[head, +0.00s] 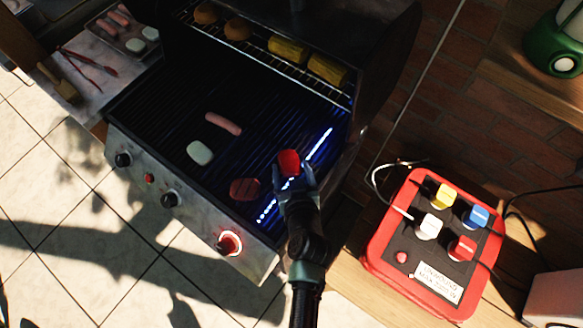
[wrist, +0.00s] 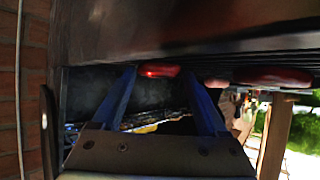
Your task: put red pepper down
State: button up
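The red pepper (head: 289,162) is a small bright red piece at the right part of the grill grate, by a bright strip of light. My gripper (head: 296,180) reaches to it from the front. The pepper shows at its fingertips, and its underside is hidden in the head view. In the wrist view the pepper (wrist: 158,71) appears between the tips of the two blue fingers (wrist: 160,78). The fingers stand apart, with a gap visible on the right side of the pepper, so my gripper looks open. The pepper appears to rest on the grate.
A dark red patty (head: 245,189), a white piece (head: 200,152) and a pink sausage (head: 223,123) lie on the grate to the left. Corn (head: 288,49) sits on the upper rack. The open lid (head: 375,60) and a red control box (head: 378,262) are at right.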

jog(key=shift+o, duration=0.9)
jog(key=shift+r, duration=0.15)
jog(key=b+v, duration=0.1)
jog(key=v, duration=1.1)
jog(key=shift+s, duration=0.1)
